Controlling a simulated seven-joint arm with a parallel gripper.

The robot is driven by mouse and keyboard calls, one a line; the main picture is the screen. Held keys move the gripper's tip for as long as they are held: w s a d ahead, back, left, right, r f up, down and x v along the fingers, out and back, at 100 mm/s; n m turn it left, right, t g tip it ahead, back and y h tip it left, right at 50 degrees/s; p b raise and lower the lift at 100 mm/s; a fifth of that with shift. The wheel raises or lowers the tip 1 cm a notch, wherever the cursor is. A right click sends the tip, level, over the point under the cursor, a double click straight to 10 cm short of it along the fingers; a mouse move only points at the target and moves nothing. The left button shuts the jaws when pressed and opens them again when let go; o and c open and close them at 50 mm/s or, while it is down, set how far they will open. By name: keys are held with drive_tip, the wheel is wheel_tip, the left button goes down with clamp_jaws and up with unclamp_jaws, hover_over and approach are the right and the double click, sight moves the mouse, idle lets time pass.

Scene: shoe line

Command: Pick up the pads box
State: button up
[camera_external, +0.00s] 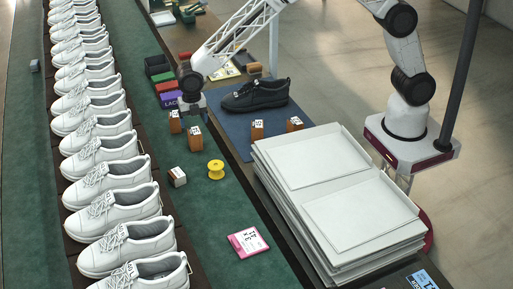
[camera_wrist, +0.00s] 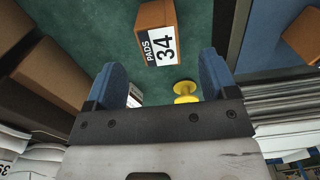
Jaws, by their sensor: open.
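The pads box (camera_wrist: 156,32) is a small brown block with a white label reading "PADS 34". In the wrist view it lies on green matting, just beyond my fingertips. In the external view it is probably the brown box (camera_external: 195,140) just below and right of my gripper (camera_external: 191,104), but its label is too small to read there. In the wrist view my gripper (camera_wrist: 165,75) has its two blue fingers apart, with nothing held between them. The box is beyond the fingers, not between them.
A yellow spool (camera_external: 216,169) and a small white box (camera_external: 177,177) stand nearby. Another brown box (camera_external: 175,121) is close to my gripper. A black shoe (camera_external: 255,95) rests on the blue mat. White shoes (camera_external: 110,210) line the left; stacked white trays (camera_external: 335,190) stand right.

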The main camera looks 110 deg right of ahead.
sight(194, 131)
drive_tip(key=shift+f, duration=1.3)
drive_tip(key=shift+a+f, duration=0.15)
drive_tip(key=shift+f, duration=2.4)
drive_tip(key=c, duration=1)
drive_tip(key=shift+r, duration=0.1)
drive_tip(key=shift+r, duration=4.9)
